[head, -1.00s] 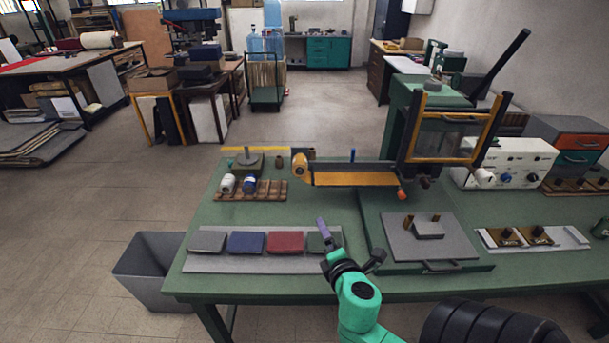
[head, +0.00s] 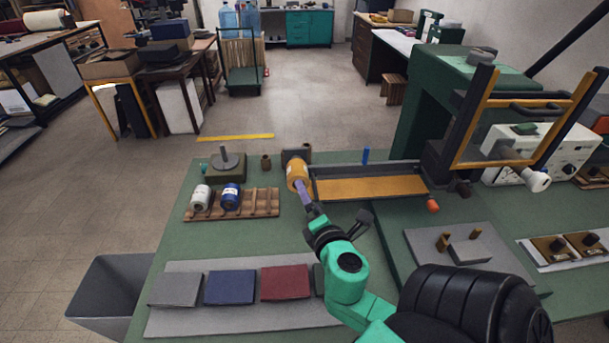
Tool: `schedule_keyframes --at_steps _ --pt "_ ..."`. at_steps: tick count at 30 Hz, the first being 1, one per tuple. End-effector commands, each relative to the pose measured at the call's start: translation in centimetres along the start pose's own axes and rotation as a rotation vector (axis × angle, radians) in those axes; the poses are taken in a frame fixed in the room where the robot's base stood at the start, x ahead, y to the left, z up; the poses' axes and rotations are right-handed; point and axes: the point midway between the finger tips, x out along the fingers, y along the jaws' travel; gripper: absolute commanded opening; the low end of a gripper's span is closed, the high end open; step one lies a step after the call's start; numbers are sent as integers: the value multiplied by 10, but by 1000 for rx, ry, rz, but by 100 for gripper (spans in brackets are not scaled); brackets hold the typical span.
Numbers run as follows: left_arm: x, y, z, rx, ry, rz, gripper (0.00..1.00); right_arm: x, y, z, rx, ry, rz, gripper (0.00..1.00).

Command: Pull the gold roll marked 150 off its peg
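The gold roll (head: 296,172) sits at the left end of the yellow-lined trough, in front of a dark block (head: 297,154). Its peg is hidden, and no 150 mark is readable at this size. My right gripper (head: 303,191) comes up from the lower right, with its purple fingertips at the near, lower side of the gold roll. The fingers seem to touch or overlap it in the head view; I cannot tell whether they grip it. My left gripper is not in view.
A white roll (head: 200,198) and a blue roll (head: 230,197) lie on a wooden rack (head: 262,203) to the left. The yellow-lined trough (head: 370,182) and a green press (head: 440,110) stand to the right. Grey, blue and red covers lie in front on a grey board (head: 165,324).

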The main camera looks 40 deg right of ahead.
Motion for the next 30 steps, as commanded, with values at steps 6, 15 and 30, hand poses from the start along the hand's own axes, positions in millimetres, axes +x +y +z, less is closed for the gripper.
schedule_keyframes --at_steps 6,15,30 --pt "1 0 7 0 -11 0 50 13 -4 -3 0 0 2 100" --pt "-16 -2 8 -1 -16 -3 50 83 -2 -1 -1 -3 2 100" --pt "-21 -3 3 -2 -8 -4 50 148 -6 -3 1 0 -1 100"
